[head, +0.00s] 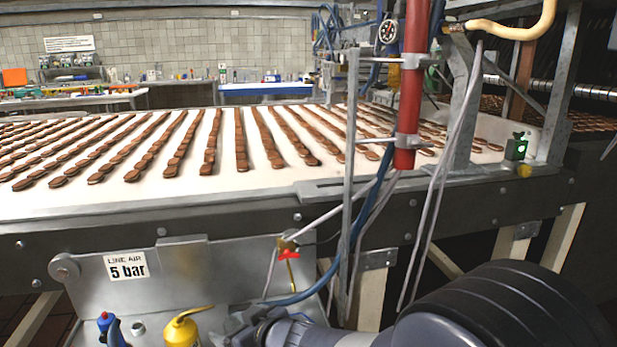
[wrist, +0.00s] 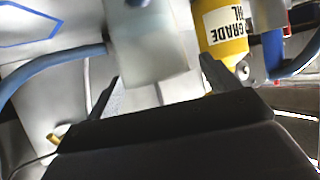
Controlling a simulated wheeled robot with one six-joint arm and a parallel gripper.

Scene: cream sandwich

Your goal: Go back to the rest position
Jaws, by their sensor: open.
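My gripper (wrist: 157,80) shows in the wrist view with its two dark fingers apart. No object is visible held between them. A pale grey block-like part (wrist: 150,50) lies beyond the fingers; I cannot tell what it is. A yellow oil can (wrist: 224,35) with a white label, upside down in this view, is beyond the right finger. In the head view my arm reaches in from the lower right, and its far end is low, just right of the yellow oil can (head: 184,330). The fingers cannot be made out there.
A conveyor (head: 130,196) carries rows of brown biscuits. Below it are a "5 bar" sign (head: 127,266), a red-handled valve (head: 289,254) and a blue hose (head: 335,262). A blue-topped bottle (head: 110,328) stands left of the can. A red post (head: 409,100) rises at the right.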

